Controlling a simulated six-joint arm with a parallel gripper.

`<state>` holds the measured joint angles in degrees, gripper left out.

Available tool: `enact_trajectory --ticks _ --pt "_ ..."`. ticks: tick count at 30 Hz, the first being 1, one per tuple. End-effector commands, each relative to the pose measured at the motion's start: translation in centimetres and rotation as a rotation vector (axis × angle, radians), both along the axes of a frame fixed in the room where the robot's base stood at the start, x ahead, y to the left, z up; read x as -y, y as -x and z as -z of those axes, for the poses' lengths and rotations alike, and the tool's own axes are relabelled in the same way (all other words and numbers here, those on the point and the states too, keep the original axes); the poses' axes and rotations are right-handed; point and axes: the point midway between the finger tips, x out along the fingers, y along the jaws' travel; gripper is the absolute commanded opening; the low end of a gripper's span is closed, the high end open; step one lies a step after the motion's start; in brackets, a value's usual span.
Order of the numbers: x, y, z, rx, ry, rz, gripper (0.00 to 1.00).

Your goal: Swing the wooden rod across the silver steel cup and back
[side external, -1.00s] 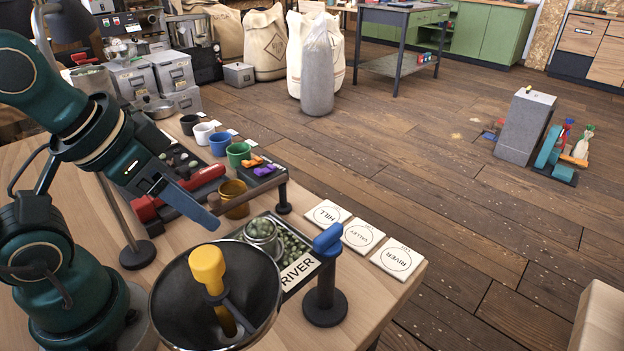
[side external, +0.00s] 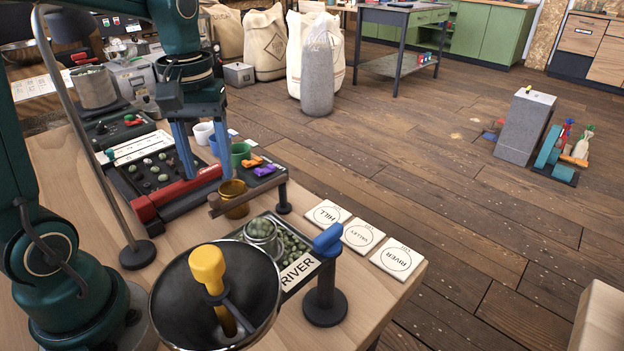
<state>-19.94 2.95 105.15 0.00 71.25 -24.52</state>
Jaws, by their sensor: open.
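A brown wooden rod (side external: 250,194) is level at the top of a short black post and reaches left past an amber mug. The silver steel cup (side external: 261,232), round and shiny, stands in the green-bean tray marked RIVER, nearer the camera than the rod. The rod is apart from the cup. The exact height of the fingertips is hard to tell.
A wide dark pan (side external: 185,300) with a yellow-knobbed stirrer (side external: 208,268) fills the front. A blue-topped post (side external: 325,285) stands right of the cup. White cards (side external: 362,236) lie along the table's right edge.

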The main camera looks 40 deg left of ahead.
Motion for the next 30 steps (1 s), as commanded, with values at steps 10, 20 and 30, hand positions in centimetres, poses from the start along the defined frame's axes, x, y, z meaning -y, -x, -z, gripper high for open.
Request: enact_trajectory --ticks 10,20,30 --pt "-0.2 0.2 3.7 -0.016 0.006 -0.01 0.57" --pt "-0.2 0.2 5.4 -0.011 0.004 -0.009 0.57" --pt "-0.2 0.2 5.4 -0.011 0.004 -0.009 0.0"
